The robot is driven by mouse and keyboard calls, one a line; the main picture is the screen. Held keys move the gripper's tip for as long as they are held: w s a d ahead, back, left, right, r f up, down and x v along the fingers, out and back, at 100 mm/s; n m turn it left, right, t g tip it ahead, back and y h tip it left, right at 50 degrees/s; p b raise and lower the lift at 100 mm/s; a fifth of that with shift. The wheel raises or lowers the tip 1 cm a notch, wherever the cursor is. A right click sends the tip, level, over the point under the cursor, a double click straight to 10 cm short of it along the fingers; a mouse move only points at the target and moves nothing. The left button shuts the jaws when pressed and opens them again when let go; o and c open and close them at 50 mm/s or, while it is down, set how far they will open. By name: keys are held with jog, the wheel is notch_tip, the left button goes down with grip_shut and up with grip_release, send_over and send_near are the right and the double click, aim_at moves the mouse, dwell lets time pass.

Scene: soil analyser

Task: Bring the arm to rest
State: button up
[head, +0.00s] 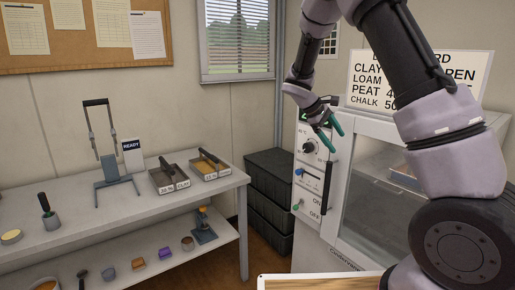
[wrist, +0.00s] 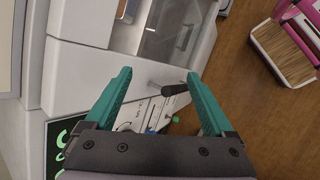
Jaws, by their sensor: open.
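My gripper (head: 331,133) is in front of the analyser's control panel in the head view, near the top of a dark upright handle. Its two teal fingers are spread apart and empty; they also show in the wrist view (wrist: 158,76). The dark handle tip (wrist: 174,88) appears between the fingers there, and I cannot tell whether it touches either one. My arm (head: 400,60) is bent and raised on the right of the head view. The white analyser cabinet (head: 344,200) stands below it, with a black dial (head: 309,146) on its panel.
A board with soil names (head: 420,78) stands on the cabinet. Dark stacked crates (head: 269,190) are left of it. A grey bench (head: 130,211) holds trays (head: 169,178), a press-like stand (head: 108,165) and small pots. A pink-framed object (wrist: 285,45) shows over the wooden floor.

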jog(key=s+r+m+t+y, duration=0.2)
jog(key=s+r, duration=0.4)
jog(key=s, duration=0.3)
jog(key=s+a+r+m+t+y, duration=0.1)
jog(key=s+r+m+y, duration=0.3)
jog(key=s, duration=0.6)
jog(key=s+r+m+t+y, duration=0.3)
jog(key=s+r+m, duration=0.4)
jog(key=s+r, duration=0.1)
jog(key=shift+s+a+r+y, duration=0.3)
jog(key=shift+s+a+y, duration=0.1)
jog(key=shift+s, duration=0.4)
